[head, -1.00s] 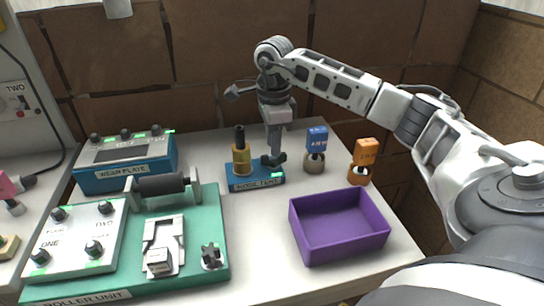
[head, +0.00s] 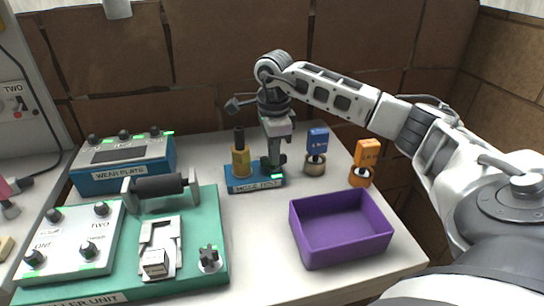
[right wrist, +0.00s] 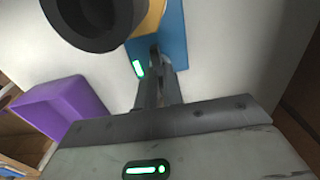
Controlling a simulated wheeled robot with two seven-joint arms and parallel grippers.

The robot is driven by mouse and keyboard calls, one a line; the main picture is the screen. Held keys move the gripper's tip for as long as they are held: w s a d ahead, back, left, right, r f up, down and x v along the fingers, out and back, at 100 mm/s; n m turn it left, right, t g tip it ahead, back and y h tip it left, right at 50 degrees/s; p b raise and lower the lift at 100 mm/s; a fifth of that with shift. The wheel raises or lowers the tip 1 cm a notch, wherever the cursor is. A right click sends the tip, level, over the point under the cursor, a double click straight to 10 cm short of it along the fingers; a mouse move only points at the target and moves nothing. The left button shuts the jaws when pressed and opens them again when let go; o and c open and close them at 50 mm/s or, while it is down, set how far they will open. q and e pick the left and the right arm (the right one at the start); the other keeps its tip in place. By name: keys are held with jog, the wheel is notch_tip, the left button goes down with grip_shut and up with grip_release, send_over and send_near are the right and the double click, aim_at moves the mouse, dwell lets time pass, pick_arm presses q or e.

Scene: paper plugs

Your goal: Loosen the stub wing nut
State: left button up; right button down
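A blue base (head: 240,188) stands at the middle of the table. It carries a yellow post (head: 241,160) with a black top and a small green light at its right end. My right gripper (head: 273,164) points down at the right end of this base, beside the yellow post. Dark parts show around its fingertips, and I cannot make out a wing nut between them. In the right wrist view the fingers (right wrist: 157,75) lie close together over the blue base (right wrist: 172,40). A dark winged knob (head: 209,257) sits on the green roller unit. My left gripper is not in view.
A purple tray (head: 340,258) stands open at the right front. Blue (head: 317,145) and orange (head: 366,155) labelled plugs stand behind it. The green roller unit (head: 205,215) and a blue box (head: 125,172) fill the left. Bare table lies left of the tray.

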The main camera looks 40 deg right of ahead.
jog(key=n, duration=0.5)
jog(key=shift+n, duration=0.3)
jog(key=n, duration=1)
jog(key=shift+n, duration=0.3)
jog(key=n, duration=0.5)
jog(key=shift+n, duration=0.3)
jog(key=c, duration=1.6)
grip_release()
